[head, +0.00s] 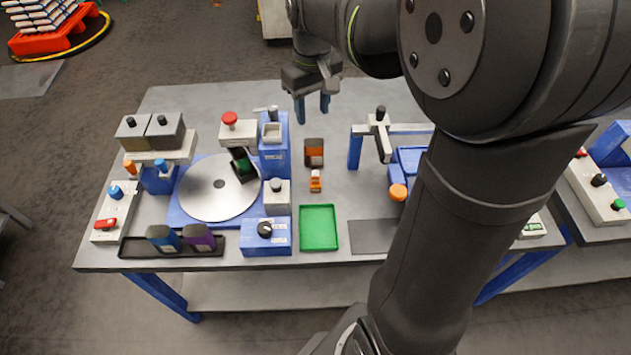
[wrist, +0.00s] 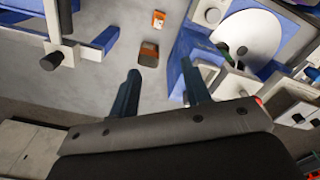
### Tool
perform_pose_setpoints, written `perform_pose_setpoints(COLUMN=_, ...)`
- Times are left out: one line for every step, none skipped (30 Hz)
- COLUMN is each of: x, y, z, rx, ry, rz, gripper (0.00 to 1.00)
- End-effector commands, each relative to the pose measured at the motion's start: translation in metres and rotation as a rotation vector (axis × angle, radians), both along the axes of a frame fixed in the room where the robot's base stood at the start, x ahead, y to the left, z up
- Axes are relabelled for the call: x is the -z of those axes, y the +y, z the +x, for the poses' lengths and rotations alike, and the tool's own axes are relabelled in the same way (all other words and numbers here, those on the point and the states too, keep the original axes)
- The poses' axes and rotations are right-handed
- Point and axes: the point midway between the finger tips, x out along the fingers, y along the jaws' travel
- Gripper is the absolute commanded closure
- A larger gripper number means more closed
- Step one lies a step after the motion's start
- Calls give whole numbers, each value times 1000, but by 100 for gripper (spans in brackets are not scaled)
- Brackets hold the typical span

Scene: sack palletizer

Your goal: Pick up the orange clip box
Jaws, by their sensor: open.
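The orange clip box (head: 314,153), orange with a dark part, lies on the grey table in the middle of the head view. It also shows in the wrist view (wrist: 149,55), just beyond and between my fingertips. My gripper (head: 312,107) is open and empty, with two blue fingers pointing down. It is above the far part of the table, behind the box and apart from it. In the wrist view the fingers of my gripper (wrist: 160,70) are spread wide. A smaller orange piece (head: 315,181) lies just in front of the box.
Left of the box stand a blue press-like unit (head: 275,155) and a round turntable (head: 218,188) holding a dark green box (head: 243,166). A blue-and-grey fixture (head: 355,150) stands to the right. A green tray (head: 318,228) lies in front. Blue and purple boxes sit in a black tray (head: 135,250).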

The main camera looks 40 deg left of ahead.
Motion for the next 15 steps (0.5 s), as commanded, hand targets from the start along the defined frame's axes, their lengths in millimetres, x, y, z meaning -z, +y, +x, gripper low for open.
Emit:
perform_pose_setpoints(x=9, y=-1, z=-1, rx=89, ry=2, rz=-3, gripper=56)
perform_pose_setpoints(x=14, y=-1, z=-2, rx=147, ry=2, rz=-4, gripper=56)
perform_pose_setpoints(x=20, y=-1, z=-2, rx=219, ry=2, rz=-4, gripper=56)
perform_pose_setpoints(x=24, y=-1, z=-2, rx=271, ry=1, rz=-3, gripper=56)
perform_pose_setpoints(x=28, y=-2, z=-3, rx=318, ry=2, rz=-3, gripper=56)
perform_pose_setpoints(x=33, y=-2, z=-3, rx=374, ry=1, rz=-3, gripper=56)
perform_pose_setpoints(x=35, y=-2, z=-4, rx=413, ry=0, rz=-2, gripper=56)
perform_pose_setpoints(x=38, y=-3, z=-4, rx=446, ry=0, rz=-2, gripper=56)
perform_pose_setpoints(x=41, y=-3, z=-4, rx=483, ry=0, rz=-1, gripper=56)
perform_pose_setpoints(x=42, y=-3, z=-4, rx=506, ry=0, rz=-1, gripper=56)
perform_pose_setpoints(x=44, y=-3, z=-5, rx=525, ry=0, rz=-1, gripper=56)
perform_pose_setpoints(x=46, y=-3, z=-5, rx=543, ry=0, rz=-1, gripper=56)
perform_pose_setpoints(x=48, y=-4, z=-5, rx=553, ry=0, rz=-2, gripper=56)
perform_pose_setpoints(x=50, y=-4, z=-5, rx=560, ry=0, rz=-2, gripper=56)
perform_pose_setpoints(x=54, y=-4, z=-5, rx=564, ry=1, rz=-3, gripper=56)
